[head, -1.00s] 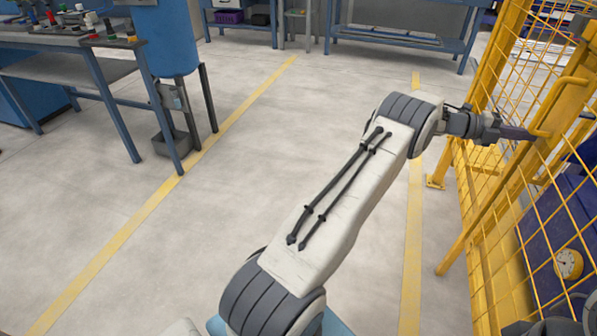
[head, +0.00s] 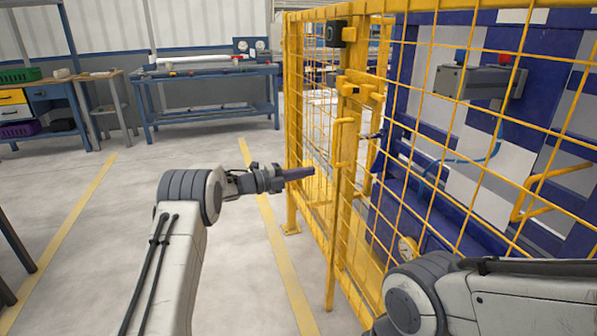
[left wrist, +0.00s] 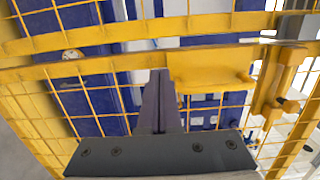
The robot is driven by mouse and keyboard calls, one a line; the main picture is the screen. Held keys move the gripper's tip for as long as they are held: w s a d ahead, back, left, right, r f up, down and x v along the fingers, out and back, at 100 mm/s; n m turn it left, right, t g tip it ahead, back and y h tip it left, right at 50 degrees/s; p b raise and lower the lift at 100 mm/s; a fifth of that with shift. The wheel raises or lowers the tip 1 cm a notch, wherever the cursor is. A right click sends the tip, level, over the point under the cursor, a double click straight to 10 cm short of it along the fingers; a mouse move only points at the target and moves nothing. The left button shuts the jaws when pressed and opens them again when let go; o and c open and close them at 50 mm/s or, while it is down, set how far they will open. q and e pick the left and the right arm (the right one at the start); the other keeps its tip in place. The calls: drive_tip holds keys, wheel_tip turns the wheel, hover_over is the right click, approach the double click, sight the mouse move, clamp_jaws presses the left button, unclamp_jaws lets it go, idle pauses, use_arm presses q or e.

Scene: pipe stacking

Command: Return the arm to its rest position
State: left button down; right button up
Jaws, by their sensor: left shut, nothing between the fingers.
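My left gripper (head: 308,172) is shut with nothing between its fingers. Its arm comes up from the bottom left of the head view, and the fingers point right, toward the yellow fence gate. In the left wrist view the closed dark fingers (left wrist: 158,78) reach up in front of the yellow mesh, next to a yellow handle plate (left wrist: 212,72). I cannot tell whether they touch it. My right arm shows at the lower right of the head view, but its gripper is outside the picture.
The yellow mesh fence (head: 336,230) stands close on the right. A blue machine (head: 482,120) with a grey box (head: 470,82) is behind it. A blue workbench (head: 208,72) stands at the back. Open grey floor (head: 80,255) lies to the left.

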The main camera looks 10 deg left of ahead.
use_arm(q)
drive_tip(key=a+r+n+t+y, duration=0.35)
drive_tip(key=a+n+y, duration=0.25)
drive_tip(key=n, duration=0.3)
drive_tip(key=s+a+f+n+y, duration=0.2)
drive_tip(key=s+f+n+y, duration=0.1)
drive_tip(key=s+n+y, duration=0.4)
drive_tip(key=s+d+f+n+g+y, duration=0.1)
drive_tip(key=s+f+n+g, duration=0.25)
drive_tip(key=s, duration=0.75)
drive_tip(key=s+f+n+g, duration=0.3)
drive_tip(key=s+n+g, duration=0.15)
drive_tip(key=s, duration=0.55)
drive_tip(key=s+d+f+n+g+y, duration=0.1)
drive_tip(key=s+f+n+g, duration=0.3)
drive_tip(key=s, duration=0.7)
drive_tip(key=s+d+r+m+g+h, duration=0.1)
drive_tip(key=s+d+r+m, duration=0.2)
drive_tip(key=s+d, duration=0.4)
drive_tip(key=s+d+r+m, duration=0.3)
drive_tip(key=s+d, duration=0.4)
wheel_tip(320, 180, up, 29)
drive_tip(key=p, duration=2.9)
drive_tip(key=shift+s+f, duration=0.15)
drive_tip(key=shift+s, duration=0.1)
